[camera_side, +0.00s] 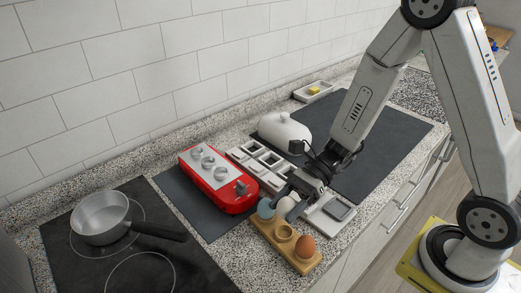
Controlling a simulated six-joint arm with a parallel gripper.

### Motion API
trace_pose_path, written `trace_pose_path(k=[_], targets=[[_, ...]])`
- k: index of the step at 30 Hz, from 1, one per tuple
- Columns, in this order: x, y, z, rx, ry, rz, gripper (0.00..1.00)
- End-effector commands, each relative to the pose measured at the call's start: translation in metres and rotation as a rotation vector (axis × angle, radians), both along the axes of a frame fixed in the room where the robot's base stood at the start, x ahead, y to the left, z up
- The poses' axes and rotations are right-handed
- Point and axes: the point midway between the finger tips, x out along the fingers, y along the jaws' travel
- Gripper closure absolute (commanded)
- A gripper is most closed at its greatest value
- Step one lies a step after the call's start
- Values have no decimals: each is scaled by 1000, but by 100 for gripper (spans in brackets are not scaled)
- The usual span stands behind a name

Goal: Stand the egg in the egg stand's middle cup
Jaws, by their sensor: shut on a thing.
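The wooden egg stand (272,232) sits on the counter at the lower middle of the side view. Its middle cup (284,233) is empty. A brown egg (305,247) stands in the cup at the right end, and a pale blue egg (265,208) is at the left end. My gripper (287,196) is shut on a white egg (286,208), holding it just behind the stand, close to the blue egg. The fingers hide the top of the white egg. I cannot tell how high it is above the counter.
A red appliance (228,196) with several knobs stands left of my gripper. White square-celled trays (257,169) and a rounded white appliance (284,132) lie behind. A saucepan (101,218) sits on the black hob at left. A small dish (313,91) is at the back.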

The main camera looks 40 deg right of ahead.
Motion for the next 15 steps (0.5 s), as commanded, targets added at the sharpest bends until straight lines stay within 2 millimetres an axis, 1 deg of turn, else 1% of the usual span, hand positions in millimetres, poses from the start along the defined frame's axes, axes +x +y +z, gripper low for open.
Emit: trace_pose_path(k=[3,7,15], targets=[[0,0,-13,0,4,-1,100],[0,0,-22,1,2,-1,100],[0,0,-27,1,0,-1,100]])
